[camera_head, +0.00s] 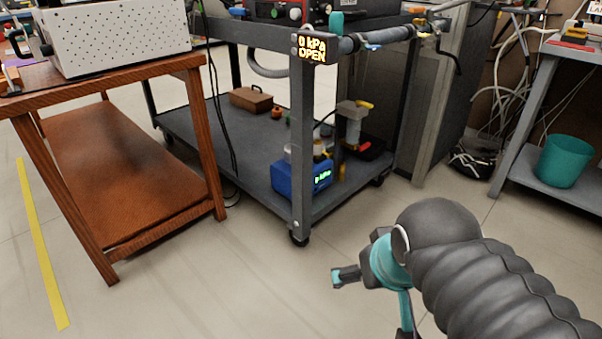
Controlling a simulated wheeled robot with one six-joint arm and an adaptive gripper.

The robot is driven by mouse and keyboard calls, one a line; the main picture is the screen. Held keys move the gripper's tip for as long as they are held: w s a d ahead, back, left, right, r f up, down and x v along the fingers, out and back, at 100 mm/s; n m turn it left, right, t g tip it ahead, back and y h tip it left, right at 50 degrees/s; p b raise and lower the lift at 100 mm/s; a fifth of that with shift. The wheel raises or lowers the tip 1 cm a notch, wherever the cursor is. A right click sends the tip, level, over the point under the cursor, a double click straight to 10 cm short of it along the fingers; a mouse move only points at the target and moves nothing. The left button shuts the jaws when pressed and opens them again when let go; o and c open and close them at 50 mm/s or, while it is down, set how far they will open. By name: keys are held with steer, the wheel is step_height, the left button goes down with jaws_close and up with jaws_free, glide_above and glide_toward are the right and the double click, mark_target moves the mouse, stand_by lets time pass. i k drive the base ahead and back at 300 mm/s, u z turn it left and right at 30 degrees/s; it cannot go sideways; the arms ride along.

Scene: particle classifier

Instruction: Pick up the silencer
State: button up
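I cannot pick out the silencer for certain. A small teal cylinder (336,23) stands upright by the pipe at the top of the grey cart, just right of the display. A grey cylindrical part (352,122) with yellow and red pieces stands on the cart's lower shelf. My gripper (370,304) is at the lower right, over the floor in front of the cart. Its two dark-tipped teal fingers are spread apart, with nothing seen between them. It is well apart from the cart's parts. My dark ribbed arm hides part of the floor at the right.
The grey cart (225,140) carries a blue pump-like unit (293,178) on its lower shelf. A display (312,48) reads "0 kPa OPEN". A wooden table (120,72) is at left, and a teal bin (563,160) at right. The floor between is clear.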

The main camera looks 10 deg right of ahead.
mark_target(317, 144)
steer(key=u, duration=1.75)
steer(key=i, duration=1.75)
steer(key=z, duration=3.95)
